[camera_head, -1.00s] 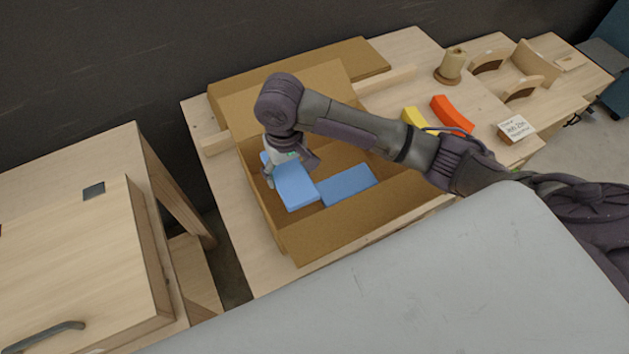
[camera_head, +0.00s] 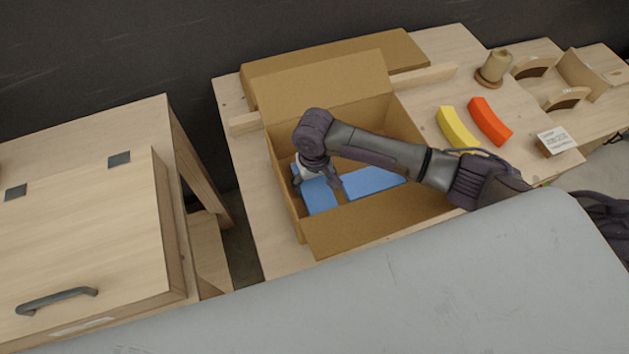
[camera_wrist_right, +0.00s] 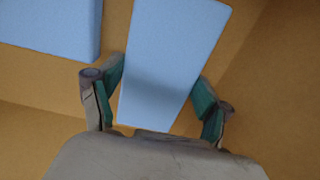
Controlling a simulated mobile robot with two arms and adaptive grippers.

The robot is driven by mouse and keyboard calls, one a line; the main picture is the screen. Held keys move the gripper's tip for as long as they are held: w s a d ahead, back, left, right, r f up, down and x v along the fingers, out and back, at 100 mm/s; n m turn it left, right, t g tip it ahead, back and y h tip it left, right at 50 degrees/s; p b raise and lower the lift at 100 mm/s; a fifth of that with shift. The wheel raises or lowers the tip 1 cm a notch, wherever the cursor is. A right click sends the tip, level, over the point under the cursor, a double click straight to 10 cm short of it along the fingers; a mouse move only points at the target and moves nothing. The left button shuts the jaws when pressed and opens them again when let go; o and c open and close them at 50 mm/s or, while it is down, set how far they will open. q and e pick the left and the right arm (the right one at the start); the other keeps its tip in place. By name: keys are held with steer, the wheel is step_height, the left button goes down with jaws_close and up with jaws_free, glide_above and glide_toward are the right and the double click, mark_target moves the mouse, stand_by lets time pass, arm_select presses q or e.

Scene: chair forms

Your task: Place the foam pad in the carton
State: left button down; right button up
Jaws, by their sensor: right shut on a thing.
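The open brown carton (camera_head: 375,229) stands on the wooden table with its flaps spread. My right gripper (camera_head: 317,181) reaches down inside its left part and is shut on a blue foam pad (camera_head: 321,200). In the right wrist view, the held pad (camera_wrist_right: 175,45) lies between the fingers of the gripper (camera_wrist_right: 160,78). A second blue foam pad (camera_head: 372,183) lies in the carton to the right of the held one; it also shows in the wrist view (camera_wrist_right: 50,25), with a gap between them. I cannot tell whether the held pad touches the carton floor. My left gripper is out of view.
Yellow (camera_head: 457,127) and orange (camera_head: 489,121) curved pieces lie right of the carton, near a small labelled block (camera_head: 553,141) and a wooden spool (camera_head: 494,68). A wooden cabinet (camera_head: 80,235) stands at the left. A wooden strip (camera_head: 425,76) lies behind the carton.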

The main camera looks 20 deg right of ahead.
mark_target(314, 186)
steer(key=shift+f, duration=0.15)
steer(key=o, duration=0.9)
step_height(314, 186, up, 12)
steer(key=shift+r+b, duration=0.2)
steer(key=shift+b, duration=0.2)
